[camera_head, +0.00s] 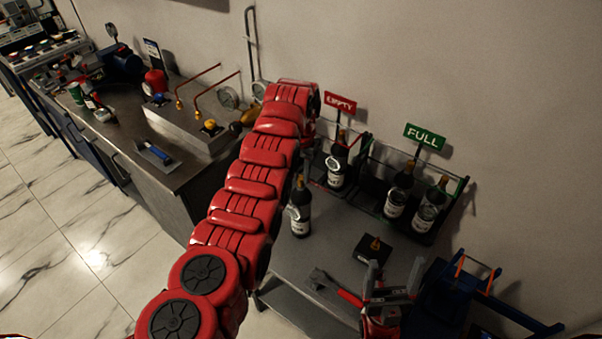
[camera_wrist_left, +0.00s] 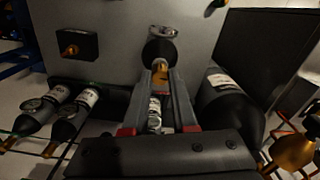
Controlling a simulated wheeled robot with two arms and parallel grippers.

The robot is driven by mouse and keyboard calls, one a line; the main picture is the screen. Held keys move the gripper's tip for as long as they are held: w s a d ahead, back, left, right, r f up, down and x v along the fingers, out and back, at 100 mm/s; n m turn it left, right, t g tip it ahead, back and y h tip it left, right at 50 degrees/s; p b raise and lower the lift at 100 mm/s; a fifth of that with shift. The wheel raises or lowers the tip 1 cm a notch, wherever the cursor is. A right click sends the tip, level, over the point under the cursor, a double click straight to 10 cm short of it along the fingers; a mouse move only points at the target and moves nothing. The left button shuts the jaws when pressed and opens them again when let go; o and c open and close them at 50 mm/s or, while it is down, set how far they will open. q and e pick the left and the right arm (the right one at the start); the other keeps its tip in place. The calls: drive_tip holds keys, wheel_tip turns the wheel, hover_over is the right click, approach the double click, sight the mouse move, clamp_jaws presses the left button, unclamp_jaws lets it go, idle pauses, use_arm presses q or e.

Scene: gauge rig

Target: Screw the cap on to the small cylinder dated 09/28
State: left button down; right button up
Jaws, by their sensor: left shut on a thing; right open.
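A small dark cylinder (camera_head: 301,218) with a white label and a round gauge stands upright on the grey table, just below the end of my left arm. My left gripper (camera_wrist_left: 160,76) is shut on a brass piece (camera_wrist_left: 160,70) at this cylinder's top; the cylinder's dark body (camera_wrist_left: 159,50) shows beyond the fingertips. I cannot tell whether the brass piece is the cap or the cylinder's own fitting. In the head view my arm hides the left gripper. My right gripper (camera_head: 388,290) is open and empty, low over the table's front. The label dates are unreadable.
A dark block (camera_head: 368,250) with a brass fitting lies on the table. Behind stand the EMPTY rack (camera_head: 312,178) and green FULL rack (camera_head: 458,190), holding similar cylinders. A red-handled tool (camera_head: 345,294) lies near my right gripper. A large dark cylinder (camera_wrist_left: 228,110) is close beside my left gripper.

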use_arm(q)
drive_tip(key=shift+f, duration=0.1)
idle(0.8)
drive_tip(key=shift+m+b, duration=0.4)
drive_tip(key=shift+b, duration=0.05)
drive_tip(key=shift+f+m+b, duration=0.1)
drive_tip(key=shift+m+b, duration=0.35)
drive_tip(key=shift+m, duration=0.35)
drive_tip(key=shift+m+b, duration=0.55)
drive_tip(key=shift+m, duration=0.45)
drive_tip(key=shift+s+m, duration=0.1)
drive_tip(key=shift+m, duration=0.3)
